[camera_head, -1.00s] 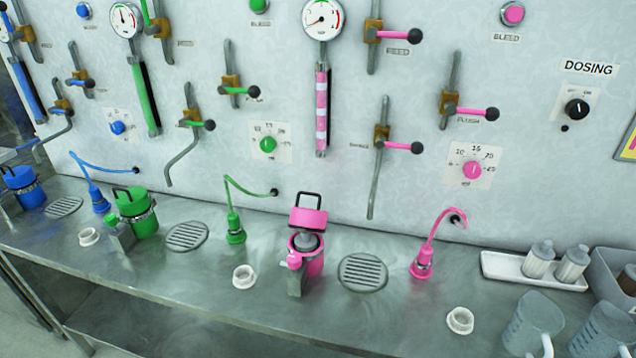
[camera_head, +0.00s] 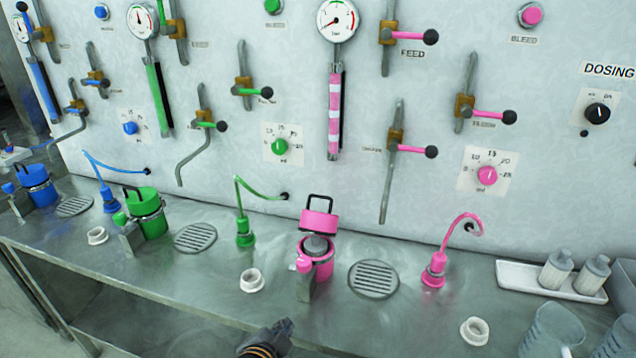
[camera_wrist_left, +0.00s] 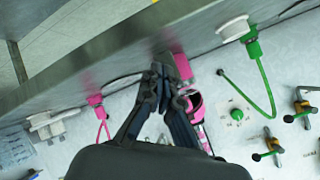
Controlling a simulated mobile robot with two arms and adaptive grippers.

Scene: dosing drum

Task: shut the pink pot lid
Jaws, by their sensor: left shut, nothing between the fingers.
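The pink pot (camera_head: 322,268) stands on the steel counter, in the middle of the head view. Its pink lid (camera_head: 319,222), with a black loop handle, is raised open above the pot's back edge, and a grey part shows between lid and pot. My left gripper (camera_head: 284,328) is at the bottom of the head view, in front of the counter edge and apart from the pot. In the left wrist view its fingers (camera_wrist_left: 165,72) are shut and empty, with the pink pot (camera_wrist_left: 183,66) and lid (camera_wrist_left: 195,103) just beyond them. My right gripper is not seen.
A round drain grate (camera_head: 374,279) and a pink spout (camera_head: 434,270) are right of the pot. A white ring (camera_head: 252,281) sits left of it, and a green pot (camera_head: 150,215) further left. Pink-handled valves (camera_head: 412,150) are on the wall behind.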

